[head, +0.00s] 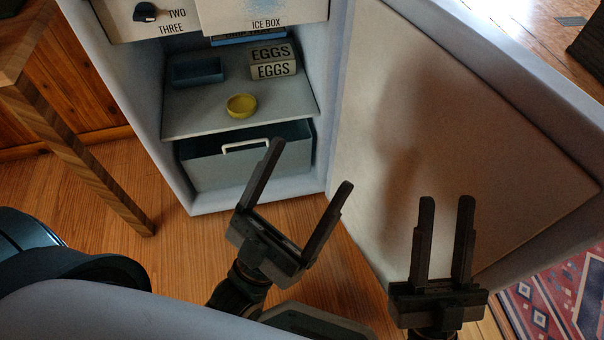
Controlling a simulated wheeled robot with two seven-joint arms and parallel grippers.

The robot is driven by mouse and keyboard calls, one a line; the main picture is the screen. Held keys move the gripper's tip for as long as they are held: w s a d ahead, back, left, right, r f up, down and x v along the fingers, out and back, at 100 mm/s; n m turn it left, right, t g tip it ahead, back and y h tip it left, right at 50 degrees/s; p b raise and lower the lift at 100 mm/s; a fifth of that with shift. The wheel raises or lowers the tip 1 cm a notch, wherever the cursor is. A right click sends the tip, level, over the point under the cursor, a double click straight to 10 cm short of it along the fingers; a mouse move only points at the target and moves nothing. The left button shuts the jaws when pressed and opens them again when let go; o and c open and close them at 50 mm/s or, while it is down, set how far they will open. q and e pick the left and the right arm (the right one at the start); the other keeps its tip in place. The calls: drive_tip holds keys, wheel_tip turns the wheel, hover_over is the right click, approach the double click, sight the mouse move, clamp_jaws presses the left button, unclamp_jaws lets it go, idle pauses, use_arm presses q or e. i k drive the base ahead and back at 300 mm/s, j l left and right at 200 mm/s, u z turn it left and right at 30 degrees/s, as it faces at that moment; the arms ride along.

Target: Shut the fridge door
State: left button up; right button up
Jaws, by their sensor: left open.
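The fridge (320,205) stands open in the head view, its interior facing me. Its door (500,130) is swung wide open to the right, with the pale inner panel towards me. My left gripper (311,165) is open and empty, in front of the lower fridge opening and left of the door. My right gripper (446,200) has a narrow gap between its fingers and nothing in it. It is in front of the lower part of the door's inner panel; whether it touches the door is unclear.
A wooden table leg (90,165) stands left; a patterned rug (560,305) lies lower right. Wooden floor (165,255) is clear at left.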

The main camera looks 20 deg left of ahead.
sight(435, 100)
drive_tip(key=k+l+u, duration=0.15)
drive_tip(key=l, duration=0.25)
drive_tip(key=k+l+u, duration=0.2)
drive_tip(key=l, duration=0.15)
drive_tip(key=l+u, duration=0.15)
drive_tip(key=l, duration=0.25)
drive_tip(key=k+l+u, duration=0.15)
drive_tip(key=l+u, duration=0.25)
drive_tip(key=l, duration=0.2)
drive_tip(key=k+l+u, duration=0.2)
drive_tip(key=l, duration=0.2)
drive_tip(key=l+u, duration=0.25)
drive_tip(key=l, duration=0.15)
drive_tip(key=k+l+u, duration=0.2)
drive_tip(key=l, duration=0.2)
drive_tip(key=i+l+u, duration=0.15)
drive_tip(key=l, duration=0.2)
drive_tip(key=i+l+u, duration=0.2)
drive_tip(key=l, duration=0.2)
drive_tip(key=l+u, duration=0.15)
drive_tip(key=l, duration=0.2)
